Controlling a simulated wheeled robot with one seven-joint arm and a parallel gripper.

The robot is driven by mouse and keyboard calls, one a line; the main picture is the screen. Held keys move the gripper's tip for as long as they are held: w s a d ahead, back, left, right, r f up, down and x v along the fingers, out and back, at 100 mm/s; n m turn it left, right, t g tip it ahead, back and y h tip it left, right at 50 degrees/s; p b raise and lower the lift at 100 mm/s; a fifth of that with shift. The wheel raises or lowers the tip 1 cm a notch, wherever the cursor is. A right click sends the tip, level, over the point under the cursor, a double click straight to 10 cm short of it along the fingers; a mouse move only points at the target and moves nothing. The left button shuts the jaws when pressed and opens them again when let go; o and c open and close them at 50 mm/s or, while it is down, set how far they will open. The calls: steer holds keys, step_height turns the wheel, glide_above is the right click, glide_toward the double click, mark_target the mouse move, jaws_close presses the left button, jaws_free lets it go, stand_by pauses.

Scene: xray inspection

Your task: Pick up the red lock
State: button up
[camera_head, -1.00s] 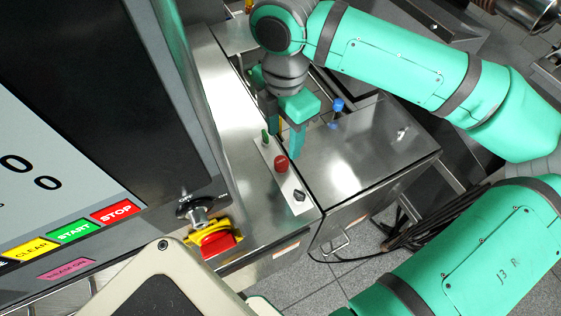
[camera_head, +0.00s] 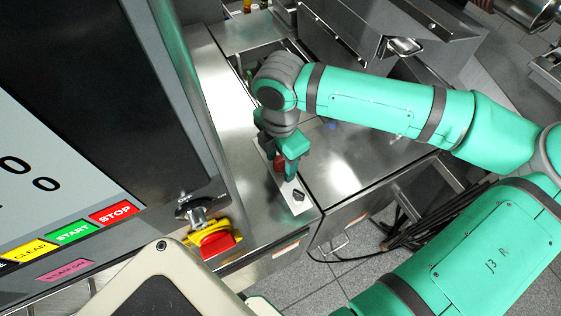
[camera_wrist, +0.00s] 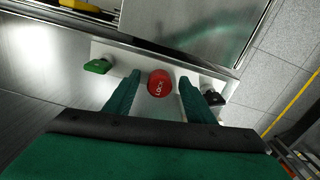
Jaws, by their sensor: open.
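The red lock (camera_wrist: 160,83) is a round red knob with "LOCK" lettering on a pale panel strip. In the wrist view it sits between the two fingers of my gripper (camera_wrist: 157,92), with gaps on both sides. In the head view, the red lock (camera_head: 280,163) is partly hidden behind my gripper (camera_head: 284,172), which is over the panel strip. My gripper is open and holds nothing. I cannot tell from these views how far the fingertips are above the panel.
A green knob (camera_wrist: 98,66) is left of the lock and a black knob (camera_wrist: 213,97) is right of it, close to the right finger. A screen with coloured buttons (camera_head: 75,232) and a red-and-yellow switch (camera_head: 216,242) stand at the left.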

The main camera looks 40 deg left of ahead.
mark_target(280, 161)
steer(key=shift+c, duration=0.4)
steer(key=c, duration=1.1)
steer(key=shift+r, duration=0.5)
step_height(280, 161, up, 2)
steer(key=shift+r, duration=0.25)
steer(key=s+d+r, duration=0.2)
steer(key=d+r, duration=0.1)
steer(key=d, duration=0.1)
steer(key=s+d+r, duration=0.5)
steer(key=d+r, duration=0.1)
steer(key=d, duration=0.1)
steer(key=shift+s+d+r, duration=0.3)
steer(key=shift+s+d, duration=0.05)
